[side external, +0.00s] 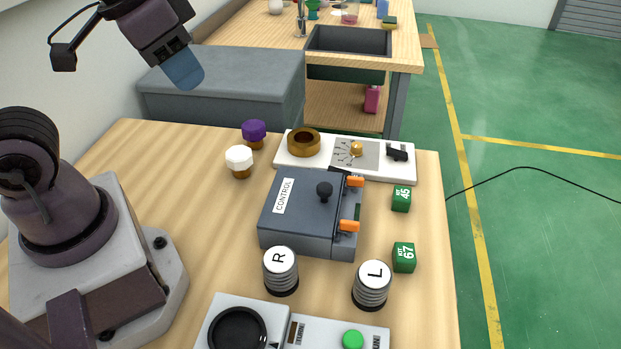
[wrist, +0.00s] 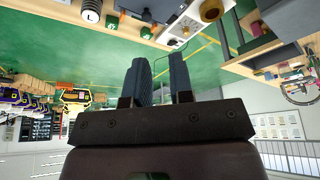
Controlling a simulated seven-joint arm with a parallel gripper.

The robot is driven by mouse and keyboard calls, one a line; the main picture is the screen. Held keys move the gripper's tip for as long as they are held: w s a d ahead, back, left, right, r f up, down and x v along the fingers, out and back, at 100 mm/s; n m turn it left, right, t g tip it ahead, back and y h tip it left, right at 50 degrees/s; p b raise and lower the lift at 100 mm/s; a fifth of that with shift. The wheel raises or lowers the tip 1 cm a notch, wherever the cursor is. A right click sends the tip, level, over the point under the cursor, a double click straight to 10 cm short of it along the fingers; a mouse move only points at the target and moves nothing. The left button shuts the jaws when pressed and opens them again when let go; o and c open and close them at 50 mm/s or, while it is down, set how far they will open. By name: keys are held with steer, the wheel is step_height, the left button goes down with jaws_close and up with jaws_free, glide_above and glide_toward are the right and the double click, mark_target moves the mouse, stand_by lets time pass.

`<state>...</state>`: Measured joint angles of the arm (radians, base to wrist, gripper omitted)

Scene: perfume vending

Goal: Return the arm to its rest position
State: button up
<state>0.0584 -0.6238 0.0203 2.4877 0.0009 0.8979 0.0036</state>
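My gripper (side external: 182,68) is raised high at the upper left in the side external view, tilted with its blue fingers pointing down and to the right. It is well above the wooden table (side external: 165,175) and in front of the grey block (side external: 225,85) in the picture. The wrist view shows both fingers (wrist: 162,80) apart with an empty gap between them, and nothing is held. The wrist picture is upside down, with the table things along its top edge.
A control box (side external: 300,215), R cylinder (side external: 280,270), L cylinder (side external: 371,284), purple-capped bottle (side external: 254,133), white-capped bottle (side external: 239,160), white tray (side external: 290,158) and green cubes (side external: 403,257) stand on the table. A sink counter (side external: 405,45) stands behind. Air around my gripper looks clear.

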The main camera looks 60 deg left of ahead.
steer(key=shift+s+a+r+n+t, duration=0.1)
steer(key=shift+s+a+r+t, duration=0.1)
steer(key=shift+r, duration=0.15)
steer(key=shift+s+a+r+n+t, duration=0.1)
steer(key=shift+r+t, duration=0.1)
steer(key=shift+r, duration=0.15)
steer(key=shift+s+a+r+n+t, duration=0.1)
steer(key=shift+s+r+t, duration=0.1)
steer(key=shift+r, duration=0.15)
